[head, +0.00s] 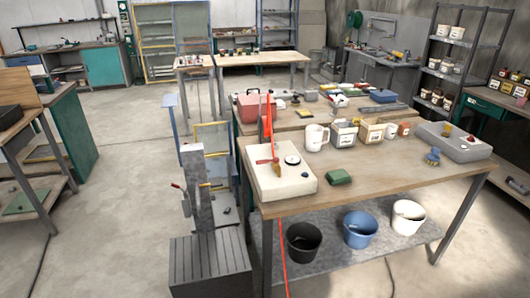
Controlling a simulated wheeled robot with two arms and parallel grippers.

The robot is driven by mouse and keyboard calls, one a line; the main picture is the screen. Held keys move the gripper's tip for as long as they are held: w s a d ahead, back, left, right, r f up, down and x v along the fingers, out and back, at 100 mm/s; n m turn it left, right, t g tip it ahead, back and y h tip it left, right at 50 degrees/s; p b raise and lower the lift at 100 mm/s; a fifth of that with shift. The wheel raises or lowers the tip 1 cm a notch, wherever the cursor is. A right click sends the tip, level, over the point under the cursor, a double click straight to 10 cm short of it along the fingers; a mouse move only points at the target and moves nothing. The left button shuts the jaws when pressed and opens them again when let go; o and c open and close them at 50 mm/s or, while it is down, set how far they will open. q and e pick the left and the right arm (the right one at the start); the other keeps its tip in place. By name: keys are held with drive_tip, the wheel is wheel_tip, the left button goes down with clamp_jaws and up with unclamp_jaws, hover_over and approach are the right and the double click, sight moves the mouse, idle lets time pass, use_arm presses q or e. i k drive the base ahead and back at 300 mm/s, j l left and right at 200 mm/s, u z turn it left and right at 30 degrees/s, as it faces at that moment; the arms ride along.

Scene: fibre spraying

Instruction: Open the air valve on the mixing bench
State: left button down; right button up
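The mixing bench (395,179) has a wooden top and stands at the right of the head view. A pale box-shaped unit (280,183) sits on its near left corner. The unit carries a small red handle (267,161), which looks like the air valve's lever, and a round white dial (292,160). A yellowish upright piece stands by the handle. The handle lies roughly sideways; whether the valve is open or shut is too small to tell. A red hose (283,250) hangs below the bench's left end. Neither of my grippers is in view.
A grey stand (210,265) is close left of the bench. Open floor lies farther left.

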sight(276, 160)
drive_tip(key=i+u, duration=0.15)
drive_tip(key=i+l, duration=0.85)
drive_tip(key=i, duration=0.15)
